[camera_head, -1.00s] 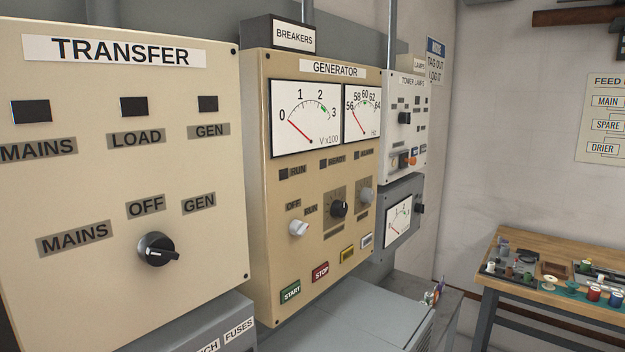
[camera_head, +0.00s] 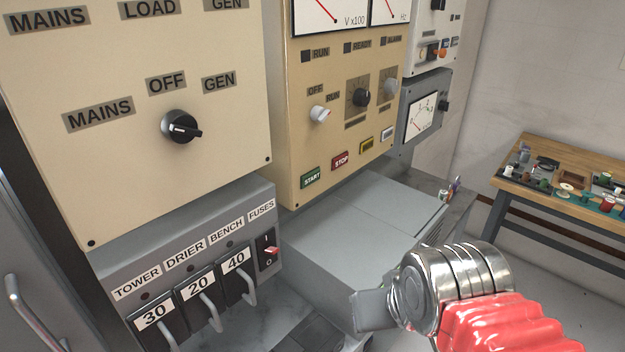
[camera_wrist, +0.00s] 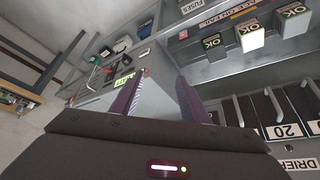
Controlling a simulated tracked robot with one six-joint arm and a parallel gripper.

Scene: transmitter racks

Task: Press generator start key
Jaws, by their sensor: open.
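The green START key (camera_head: 312,177) sits at the lower left of the tan generator panel (camera_head: 296,120) in the head view. The red STOP key (camera_head: 341,161) is just right of it. My gripper (camera_wrist: 158,92) shows in the wrist view with two dark fingers apart and nothing between them. In the head view, my arm is at the lower right, in front of and below the panel, well apart from the START key; the fingertips cannot be made out there.
A grey cabinet top (camera_head: 350,215) juts out below the generator panel. The transfer panel (camera_head: 120,190) with its black knob (camera_head: 181,127) is on the left. A fuse box (camera_head: 120,270) with levers stands below it. A wooden bench (camera_head: 570,160) with small parts is at right.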

